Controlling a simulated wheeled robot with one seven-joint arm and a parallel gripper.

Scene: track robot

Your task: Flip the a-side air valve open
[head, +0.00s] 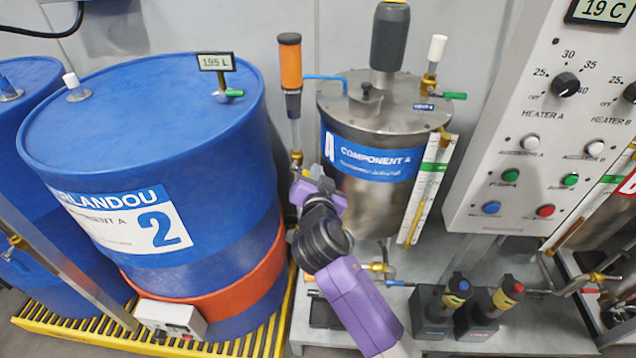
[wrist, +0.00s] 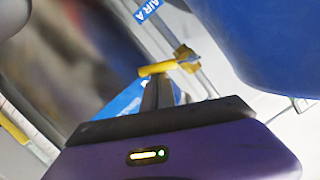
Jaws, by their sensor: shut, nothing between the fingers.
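The a-side air valve shows in the wrist view as a brass body (wrist: 186,54) with a yellow lever (wrist: 155,69), on a thin pipe beside a blue "AIR A" label (wrist: 150,9). My gripper (wrist: 158,88) is shut and empty. Its fingertips are right at the underside of the yellow lever; I cannot tell whether they touch it. In the head view my gripper (head: 302,177) is between the blue drum and the component A tank, just below a brass fitting (head: 296,158) on the pipe. The lever itself is hard to make out there, partly hidden by my wrist.
The blue drum (head: 120,105) stands close on the left and fills the wrist view's upper right. The steel component A tank (head: 365,205) stands close on the right. A control panel (head: 510,140) is further right.

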